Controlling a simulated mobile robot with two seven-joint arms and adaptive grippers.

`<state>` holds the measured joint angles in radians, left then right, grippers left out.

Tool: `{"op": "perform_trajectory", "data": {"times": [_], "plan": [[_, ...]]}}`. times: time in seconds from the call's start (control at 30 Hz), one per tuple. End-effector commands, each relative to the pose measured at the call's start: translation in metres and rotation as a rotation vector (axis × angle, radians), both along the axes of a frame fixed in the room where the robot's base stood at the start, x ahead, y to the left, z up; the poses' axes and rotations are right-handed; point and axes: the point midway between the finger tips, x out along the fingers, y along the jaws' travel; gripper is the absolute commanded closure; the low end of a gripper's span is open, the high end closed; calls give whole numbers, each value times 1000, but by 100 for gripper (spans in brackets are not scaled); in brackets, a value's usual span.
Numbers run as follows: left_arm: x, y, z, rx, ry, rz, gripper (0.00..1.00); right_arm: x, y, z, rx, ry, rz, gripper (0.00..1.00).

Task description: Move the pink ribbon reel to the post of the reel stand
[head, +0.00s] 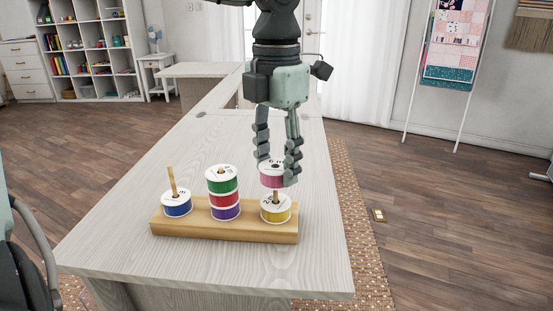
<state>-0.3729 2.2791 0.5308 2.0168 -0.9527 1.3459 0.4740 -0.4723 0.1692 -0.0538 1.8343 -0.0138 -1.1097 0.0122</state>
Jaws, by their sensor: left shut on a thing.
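The pink ribbon reel (271,180) has a white top with a dark centre hole. It is held level between the fingers of my left gripper (277,174), which reaches down from above. The wooden reel stand (190,222) lies across the table with three posts. The reel is over its right post (276,196), with a gap above the yellow reel (277,215) on that post. The post's upper end is hidden at the pink reel; I cannot tell whether it is inside the hole. My right gripper is not in view.
The middle post holds a green reel (222,186), a red reel (224,201) and a purple reel (225,213). The left post (171,181) holds a blue reel (178,209). The pale table (150,185) is clear around the stand. A dark chair (25,270) is at lower left.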

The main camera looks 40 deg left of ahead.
Motion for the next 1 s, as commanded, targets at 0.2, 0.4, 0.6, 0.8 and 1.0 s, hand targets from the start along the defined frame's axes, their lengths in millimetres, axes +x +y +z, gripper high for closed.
{"op": "perform_trajectory", "data": {"times": [0.2, 0.4, 0.6, 0.8, 1.0], "plan": [[0, 0, -2, 0, 0, 0, 77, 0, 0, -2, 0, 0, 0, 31], [0, 0, -2, 0, 0, 0, 44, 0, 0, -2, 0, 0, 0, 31], [0, 0, -2, 0, 0, 0, 31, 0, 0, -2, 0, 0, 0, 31], [0, 0, -1, 0, 0, 0, 31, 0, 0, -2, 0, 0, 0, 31], [1, 0, 20, 2, -5, 1, 31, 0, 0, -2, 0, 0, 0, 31]]}}
